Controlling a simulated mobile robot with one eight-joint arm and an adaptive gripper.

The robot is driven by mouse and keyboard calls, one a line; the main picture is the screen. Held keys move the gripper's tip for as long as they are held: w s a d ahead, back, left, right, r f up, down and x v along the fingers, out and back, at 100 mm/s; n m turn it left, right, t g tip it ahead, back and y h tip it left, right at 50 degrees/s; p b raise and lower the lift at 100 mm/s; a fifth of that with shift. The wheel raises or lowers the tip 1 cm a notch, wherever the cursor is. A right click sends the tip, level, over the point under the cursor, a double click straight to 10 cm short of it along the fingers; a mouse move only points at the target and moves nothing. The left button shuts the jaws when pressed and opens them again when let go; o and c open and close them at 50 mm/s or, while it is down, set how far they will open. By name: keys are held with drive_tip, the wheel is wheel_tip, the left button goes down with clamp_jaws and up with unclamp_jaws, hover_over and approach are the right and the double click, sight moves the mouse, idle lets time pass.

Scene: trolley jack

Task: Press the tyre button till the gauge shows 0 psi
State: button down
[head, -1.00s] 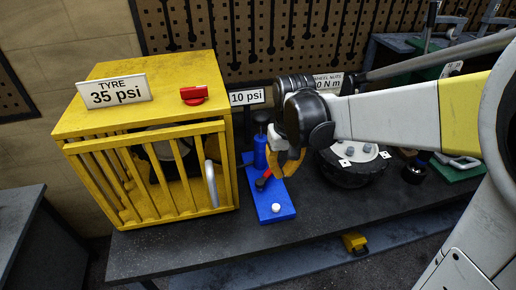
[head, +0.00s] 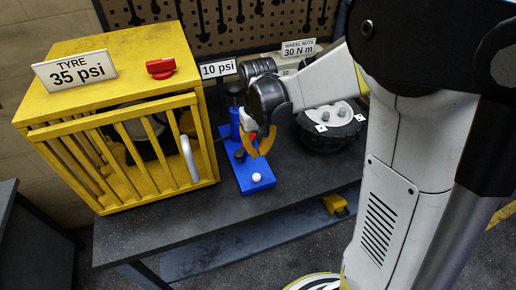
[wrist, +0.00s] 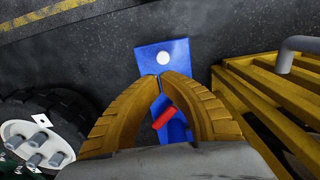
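The yellow cage (head: 110,82) holds a dark tyre (head: 140,140) behind its bars. The sign on top (head: 74,70) reads TYRE 35 psi. A blue base (head: 245,178) stands to its right, with a white round button (head: 256,177) at its front end and a blue pump cylinder (head: 235,122) behind. A sign (head: 218,69) behind it reads 10 psi. My gripper (head: 257,156) is over the blue base, behind the white button. In the wrist view its yellow fingertips (wrist: 160,76) meet just short of the button (wrist: 166,58), with a red lever piece (wrist: 164,118) showing between the fingers.
A red knob (head: 160,68) sits on the cage top. The cage's grey handle (head: 188,158) is left of the blue base. A wheel (head: 330,132) lies to the right, near a sign (head: 298,48) reading 30 N m. The bench front (head: 220,212) is clear.

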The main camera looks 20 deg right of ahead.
sight(258, 174)
wheel_tip(258, 174, down, 9)
drive_tip(key=b, duration=0.2)
drive_tip(key=shift+f+b, duration=0.15)
drive_tip(key=shift+b, duration=0.15)
drive_tip(key=shift+f+b, duration=0.95)
drive_tip(key=shift+f, duration=0.1)
drive_tip(key=shift+r, duration=0.1)
wheel_tip(258, 174, up, 14)
drive_tip(key=p, duration=0.6)
